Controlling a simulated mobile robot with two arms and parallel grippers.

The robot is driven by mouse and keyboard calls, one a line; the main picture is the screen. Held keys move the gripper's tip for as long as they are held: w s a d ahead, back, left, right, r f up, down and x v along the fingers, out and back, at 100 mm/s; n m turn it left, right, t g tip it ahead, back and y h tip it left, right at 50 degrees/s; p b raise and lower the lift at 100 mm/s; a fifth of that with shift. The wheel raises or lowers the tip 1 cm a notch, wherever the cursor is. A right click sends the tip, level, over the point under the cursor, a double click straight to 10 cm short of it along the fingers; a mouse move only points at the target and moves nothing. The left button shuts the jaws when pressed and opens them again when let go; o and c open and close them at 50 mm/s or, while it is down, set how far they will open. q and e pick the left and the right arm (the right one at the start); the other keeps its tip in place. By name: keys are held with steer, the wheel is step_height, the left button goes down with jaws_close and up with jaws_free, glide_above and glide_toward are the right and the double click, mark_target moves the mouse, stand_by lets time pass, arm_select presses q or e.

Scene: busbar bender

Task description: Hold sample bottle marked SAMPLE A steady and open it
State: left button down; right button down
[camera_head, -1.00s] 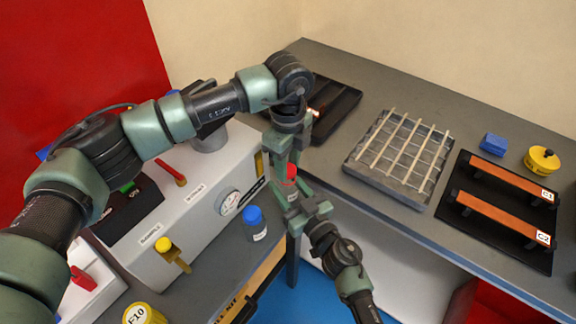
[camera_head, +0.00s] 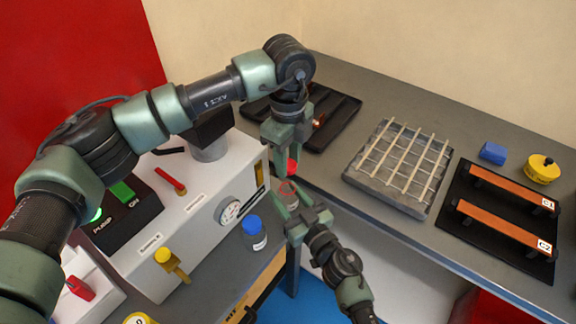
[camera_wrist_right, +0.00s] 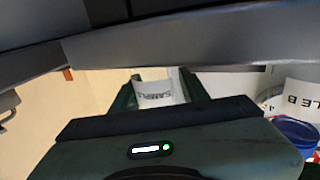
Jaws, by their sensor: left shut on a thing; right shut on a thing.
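The sample bottle (camera_head: 289,194) stands upright, its body clear with a white label; in the right wrist view the label (camera_wrist_right: 155,93) reads "SAMPL", the rest hidden. My right gripper (camera_head: 292,208) is shut on the bottle's body from the front. The red cap (camera_head: 291,167) is above the bottle. My left gripper (camera_head: 290,157) points down from above and is shut on this cap. The cap looks a little above the bottle's mouth, but I cannot tell for certain whether they still touch.
A blue-capped bottle (camera_head: 255,234) stands left of my grippers; its label ends in "LE B" in the right wrist view (camera_wrist_right: 298,96). A grey machine (camera_head: 190,225) with a gauge is at left. A rod grid (camera_head: 401,163) and black tray (camera_head: 505,237) lie on the right bench.

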steer(key=c, duration=0.7)
jaws_free()
steer(key=shift+o, duration=0.2)
